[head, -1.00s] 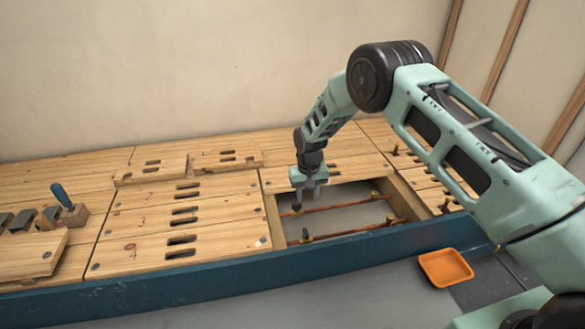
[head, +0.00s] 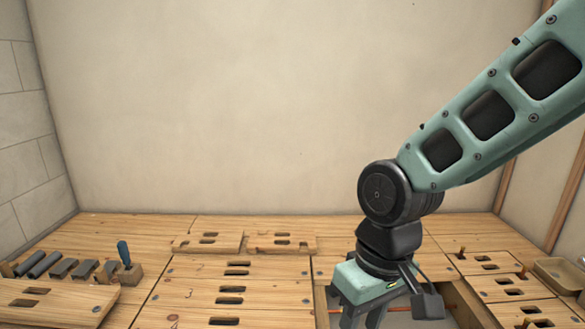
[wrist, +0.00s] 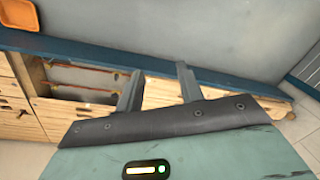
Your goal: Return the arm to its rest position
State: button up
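My pale green arm reaches in from the right in the head view, bent at a black joint and pointing down. My gripper (head: 361,318) hangs over the bench near the open floor bay, its fingertips cut off by the lower picture edge. In the wrist view my gripper (wrist: 158,80) shows two grey fingers spread apart with nothing between them. The open bay (wrist: 85,78) with copper pipes (wrist: 90,66) lies left of the fingers in that view.
Wooden panels with slots (head: 230,290) cover the bench. Two loose boards (head: 208,243) lie at the back. A blue-handled tool (head: 124,252) stands at the left. An orange tray (wrist: 18,16) shows beyond the blue bench edge (wrist: 60,46). Space above the bench is clear.

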jog(key=s+d+r+n, duration=0.15)
jog(key=s+d, duration=0.25)
jog(key=s, duration=0.6)
notch_tip(320, 180, up, 38)
jog(key=p, duration=3.8)
jog(key=shift+s+d+h, duration=0.15)
jog(key=shift+s+h, duration=0.25)
jog(key=shift+s, duration=0.05)
